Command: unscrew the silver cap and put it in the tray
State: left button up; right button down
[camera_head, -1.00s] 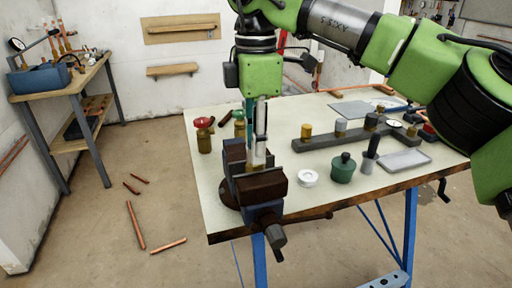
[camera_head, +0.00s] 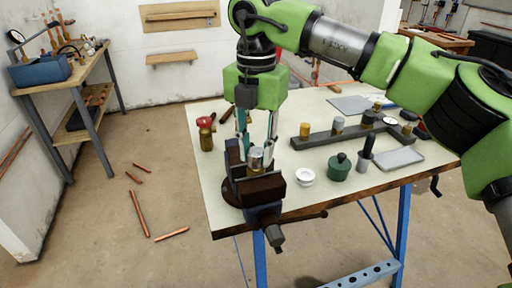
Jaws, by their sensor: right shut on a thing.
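The silver cap (camera_head: 256,154) is a small grey cylinder standing upright above the jaws of the vise (camera_head: 256,190), on a brass-coloured piece. My right gripper (camera_head: 257,153) points straight down over the vise, its two fingers one on each side of the cap, shut on it. I cannot tell whether the cap is still threaded on the piece below. The tray (camera_head: 400,158) is a shallow grey rectangle at the right front of the bench, empty. My left gripper is not in view.
A white ring (camera_head: 305,177), a green pot (camera_head: 339,168) and a dark-handled tool (camera_head: 366,155) stand between vise and tray. A dark bar (camera_head: 320,138) with several fittings lies behind them. A red-topped valve (camera_head: 206,138) stands left of the vise.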

aim_at(256, 151)
jog(key=n+p, duration=0.2)
jog(key=n, duration=0.2)
jog(key=shift+r+n, duration=0.1)
jog(key=shift+n, duration=0.3)
jog(key=n+p, duration=0.2)
jog(key=n, duration=0.2)
jog(key=shift+r+p, duration=1.55)
jog(key=shift+r, duration=0.95)
